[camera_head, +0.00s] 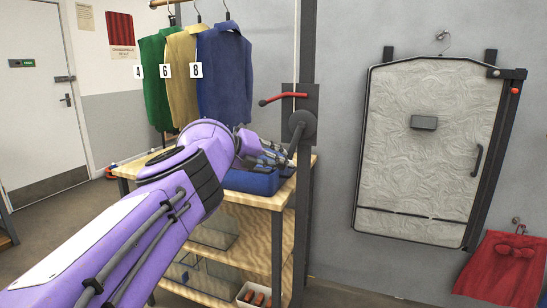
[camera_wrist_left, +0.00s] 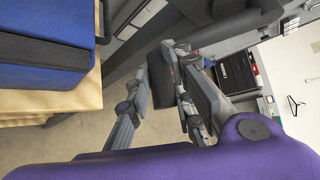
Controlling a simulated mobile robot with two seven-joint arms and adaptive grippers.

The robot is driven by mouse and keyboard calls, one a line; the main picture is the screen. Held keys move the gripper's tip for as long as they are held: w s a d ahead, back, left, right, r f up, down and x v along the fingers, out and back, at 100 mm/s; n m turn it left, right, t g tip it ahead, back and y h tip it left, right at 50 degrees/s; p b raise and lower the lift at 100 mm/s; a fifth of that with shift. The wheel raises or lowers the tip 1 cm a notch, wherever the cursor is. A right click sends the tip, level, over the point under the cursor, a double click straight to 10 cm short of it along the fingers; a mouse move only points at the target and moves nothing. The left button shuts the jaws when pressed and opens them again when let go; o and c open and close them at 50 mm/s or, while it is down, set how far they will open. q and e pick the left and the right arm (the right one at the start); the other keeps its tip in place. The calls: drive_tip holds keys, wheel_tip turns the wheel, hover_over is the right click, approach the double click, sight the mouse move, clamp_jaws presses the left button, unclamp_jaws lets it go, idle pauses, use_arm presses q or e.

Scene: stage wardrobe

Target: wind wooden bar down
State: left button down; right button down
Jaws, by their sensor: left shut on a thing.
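The wooden bar (camera_head: 165,3) shows only in part at the top of the head view, with garments on hangers below it. A dark crank (camera_head: 302,123) is mounted on the dark upright post, and its arm slants down to the left. My left gripper (camera_head: 284,158) is at the lower end of the crank, above the blue bin. In the left wrist view my left gripper (camera_wrist_left: 164,88) has its fingers on both sides of a dark crank grip (camera_wrist_left: 162,75), shut on it. My right gripper is in neither view.
A red-handled lever (camera_head: 284,98) sticks out left above the crank. A blue bin (camera_head: 250,181) stands on the wooden shelf unit (camera_head: 258,202) below. Green, yellow and blue garments (camera_head: 222,75) hang behind. A padded board (camera_head: 430,150) hangs on the right wall.

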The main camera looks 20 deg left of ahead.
use_arm(q)
drive_tip(key=shift+d+f+n+h+b, duration=0.15)
drive_tip(key=shift+d+f+n+h, duration=0.15)
drive_tip(key=shift+d+h, duration=0.2)
drive_tip(key=shift+d+f+n+h+b, duration=0.2)
drive_tip(key=shift+d+n+h, duration=0.1)
drive_tip(key=shift+d+h, duration=0.15)
drive_tip(key=shift+d+t, duration=0.25)
drive_tip(key=shift+t, duration=0.05)
drive_tip(key=shift+d+f, duration=0.1)
drive_tip(key=shift+f, duration=0.05)
drive_tip(key=c, duration=1.6)
unclamp_jaws()
drive_tip(key=shift+o, duration=0.2)
drive_tip(key=shift+w+d+f, duration=0.1)
drive_tip(key=shift+d+f, duration=0.05)
drive_tip(key=shift+d, duration=0.1)
drive_tip(key=shift+a, duration=0.4)
drive_tip(key=shift+s+a+r, duration=0.3)
drive_tip(key=shift+s+a, duration=0.05)
drive_tip(key=shift+a, duration=0.1)
drive_tip(key=v, duration=1)
drive_tip(key=shift+s+r, duration=0.15)
drive_tip(key=shift+s, duration=0.2)
